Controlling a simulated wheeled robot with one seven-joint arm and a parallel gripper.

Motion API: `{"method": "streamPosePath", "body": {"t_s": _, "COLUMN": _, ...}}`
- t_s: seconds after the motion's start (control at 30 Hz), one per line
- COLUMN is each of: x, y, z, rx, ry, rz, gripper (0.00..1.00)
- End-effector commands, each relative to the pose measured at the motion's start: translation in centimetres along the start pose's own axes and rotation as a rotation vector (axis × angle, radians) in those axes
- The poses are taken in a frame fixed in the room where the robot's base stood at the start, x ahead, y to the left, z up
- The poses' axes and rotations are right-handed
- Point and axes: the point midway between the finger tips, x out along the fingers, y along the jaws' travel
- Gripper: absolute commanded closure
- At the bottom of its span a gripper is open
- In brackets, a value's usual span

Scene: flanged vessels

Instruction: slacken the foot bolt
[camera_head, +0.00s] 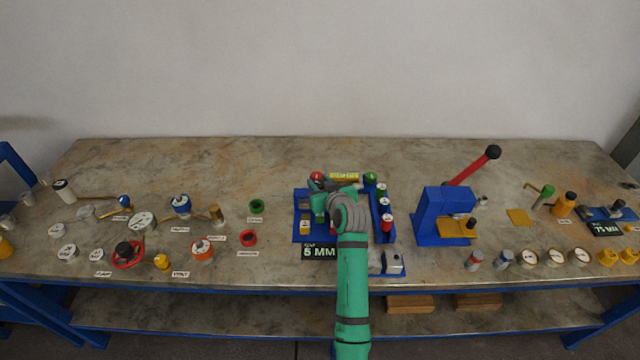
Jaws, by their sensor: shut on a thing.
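My green arm reaches from the front middle over a blue fixture plate (390,236) on the bench. My gripper (320,212) is low over the left half of this plate, mostly covered by my own grey and green wrist. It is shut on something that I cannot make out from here. I cannot pick out the foot bolt; it may be hidden under my wrist. A red knob (316,176) shows just behind the wrist.
A "5 MM" sign (319,253) stands at the plate's front. A blue press (443,215) with a red lever (470,168) is to the right. The back of the bench (220,160) is clear.

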Motion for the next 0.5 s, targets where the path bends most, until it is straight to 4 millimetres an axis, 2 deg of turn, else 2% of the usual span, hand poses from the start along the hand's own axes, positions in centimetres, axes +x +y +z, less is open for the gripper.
{"method": "streamPosePath", "body": {"t_s": 0.5, "x": 0.07, "y": 0.29, "z": 0.05, "rx": -0.174, "ry": -0.004, "rz": -0.431, "gripper": 0.9}}
